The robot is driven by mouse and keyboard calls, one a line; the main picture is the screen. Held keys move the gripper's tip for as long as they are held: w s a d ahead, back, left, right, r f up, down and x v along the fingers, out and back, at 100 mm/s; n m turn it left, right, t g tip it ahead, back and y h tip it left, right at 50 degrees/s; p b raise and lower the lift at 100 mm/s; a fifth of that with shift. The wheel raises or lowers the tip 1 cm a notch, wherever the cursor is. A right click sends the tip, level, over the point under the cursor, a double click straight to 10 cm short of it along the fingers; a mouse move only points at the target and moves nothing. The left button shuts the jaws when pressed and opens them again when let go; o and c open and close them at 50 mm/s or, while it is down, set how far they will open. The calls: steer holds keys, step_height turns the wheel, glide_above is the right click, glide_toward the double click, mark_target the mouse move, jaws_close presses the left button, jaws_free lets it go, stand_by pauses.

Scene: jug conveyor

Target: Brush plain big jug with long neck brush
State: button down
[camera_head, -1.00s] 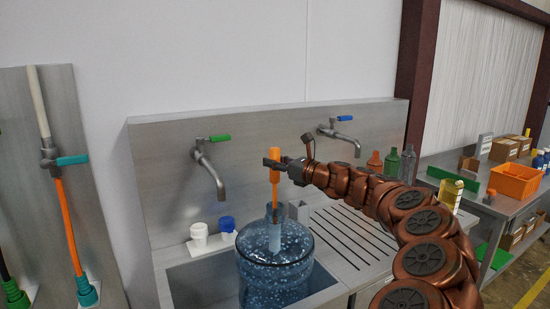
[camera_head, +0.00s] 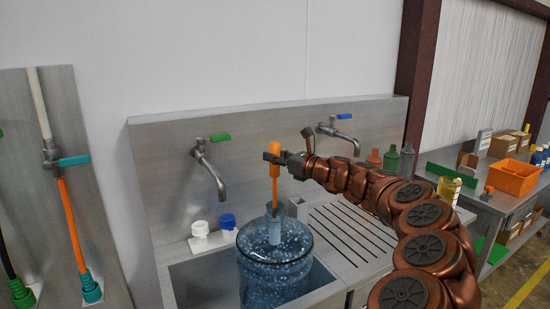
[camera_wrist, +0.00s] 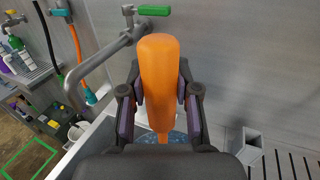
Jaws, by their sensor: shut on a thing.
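The plain big jug (camera_head: 275,268) is a clear blue, speckled water jug standing upright in the sink basin. My gripper (camera_head: 272,158) is above the jug's neck and shut on the orange handle of the long neck brush (camera_head: 275,180). The brush hangs upright, and its pale head shows at the jug's neck and upper body, seemingly inside it. In the wrist view, the orange handle (camera_wrist: 158,80) is between the two fingers of my gripper (camera_wrist: 158,100), and the brush's lower end is hidden.
A tap with a green lever (camera_head: 210,165) stands left of the brush, close to the gripper in the wrist view. A blue-lever tap (camera_head: 340,133) is behind right. White (camera_head: 199,229) and blue (camera_head: 227,221) caps sit on the sink's back ledge. The ribbed drainboard (camera_head: 350,235) is clear.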

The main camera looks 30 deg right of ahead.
mark_target(279, 145)
step_height(279, 145, up, 4)
steer(key=shift+f+p, duration=0.1)
steer(key=shift+p, duration=1.15)
steer(key=shift+d+r, duration=0.1)
steer(key=shift+r, duration=2.55)
steer(key=shift+r, duration=1.3)
step_height(279, 145, up, 7)
steer(key=shift+r, duration=0.2)
